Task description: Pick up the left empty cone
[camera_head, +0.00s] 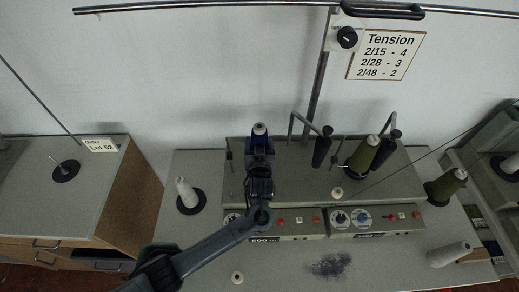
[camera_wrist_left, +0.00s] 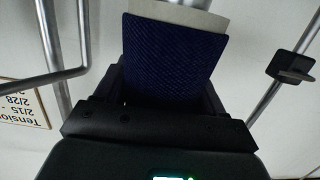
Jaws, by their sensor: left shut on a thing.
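My left gripper (camera_head: 259,148) is shut on a dark blue cone (camera_head: 259,129) with a pale tip. The gripper holds it above the back of the grey machine, left of its middle. In the left wrist view, the dark blue textured cone (camera_wrist_left: 172,48) fills the space between the fingers, and its pale end shows at the top edge. A bare whitish cone (camera_head: 186,190) stands on a black disc at the left of the table, apart from the gripper. Another bare pale cone (camera_head: 450,254) leans or lies at the right. My right gripper is not in view.
Olive cones stand on the machine (camera_head: 364,154) and at the right (camera_head: 446,185). Black tensioners on bent rods (camera_head: 322,147) rise right of my gripper. Dark lint (camera_head: 330,265) lies on the front table. A wooden cabinet (camera_head: 128,195) is at left; a Tension sign (camera_head: 386,54) hangs behind.

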